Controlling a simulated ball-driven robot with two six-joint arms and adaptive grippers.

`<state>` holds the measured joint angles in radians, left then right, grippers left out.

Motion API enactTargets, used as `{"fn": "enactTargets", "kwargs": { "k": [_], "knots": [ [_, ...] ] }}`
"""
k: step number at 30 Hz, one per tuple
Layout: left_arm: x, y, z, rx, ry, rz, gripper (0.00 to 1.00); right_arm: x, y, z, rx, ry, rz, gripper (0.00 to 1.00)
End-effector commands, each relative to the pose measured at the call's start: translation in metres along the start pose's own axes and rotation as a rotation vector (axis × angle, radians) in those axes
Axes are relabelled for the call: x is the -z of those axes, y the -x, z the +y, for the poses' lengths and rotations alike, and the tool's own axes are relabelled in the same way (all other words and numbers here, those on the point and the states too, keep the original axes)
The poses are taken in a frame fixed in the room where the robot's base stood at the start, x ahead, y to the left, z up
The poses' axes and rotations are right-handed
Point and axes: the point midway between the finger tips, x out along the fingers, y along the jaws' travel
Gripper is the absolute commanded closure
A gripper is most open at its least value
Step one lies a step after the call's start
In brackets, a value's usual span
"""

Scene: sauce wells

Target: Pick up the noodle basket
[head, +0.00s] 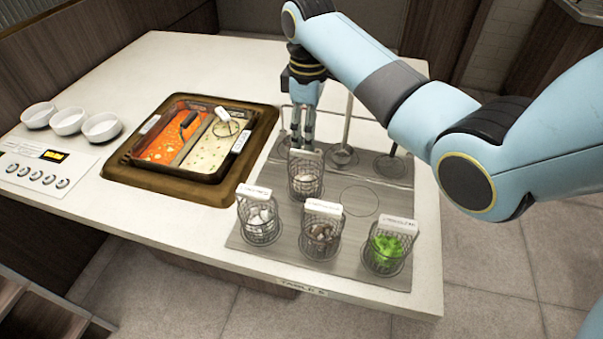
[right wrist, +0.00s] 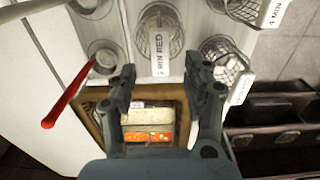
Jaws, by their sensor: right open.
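Several wire baskets with white tags stand on the grey mat (head: 365,276). One basket (head: 305,183) with pale contents is nearest my right gripper; one at the left (head: 259,226) also holds white pieces, one in front (head: 320,238) holds brown pieces, one at the right (head: 386,254) holds green leaves. I cannot tell which is the noodle basket. My right gripper (head: 302,138) points down behind the nearest basket, open and empty. My left gripper is out of view.
A two-part pot (head: 122,167) with red and pale broth is left of the mat; a tagged wire item (head: 226,129) sits in the pale side. Bowls (head: 68,121) stand far left.

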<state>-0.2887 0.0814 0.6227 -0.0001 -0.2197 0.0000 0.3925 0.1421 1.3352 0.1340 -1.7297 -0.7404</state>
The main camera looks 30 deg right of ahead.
Motion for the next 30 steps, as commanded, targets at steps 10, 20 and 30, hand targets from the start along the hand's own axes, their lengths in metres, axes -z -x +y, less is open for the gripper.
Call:
{"fn": "enactTargets", "kwargs": {
  "k": [10, 20, 30],
  "knots": [
    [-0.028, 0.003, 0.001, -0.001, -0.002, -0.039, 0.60, -0.001, -0.038, -0.001, 0.001, -0.001, -0.002, 0.50],
    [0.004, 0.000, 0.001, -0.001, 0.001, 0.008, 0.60, 0.000, -0.073, 0.000, -0.002, 0.000, 0.001, 0.50],
    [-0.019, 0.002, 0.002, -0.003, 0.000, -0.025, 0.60, 0.000, -0.072, -0.001, -0.002, 0.000, 0.001, 0.74]
  ]
}}
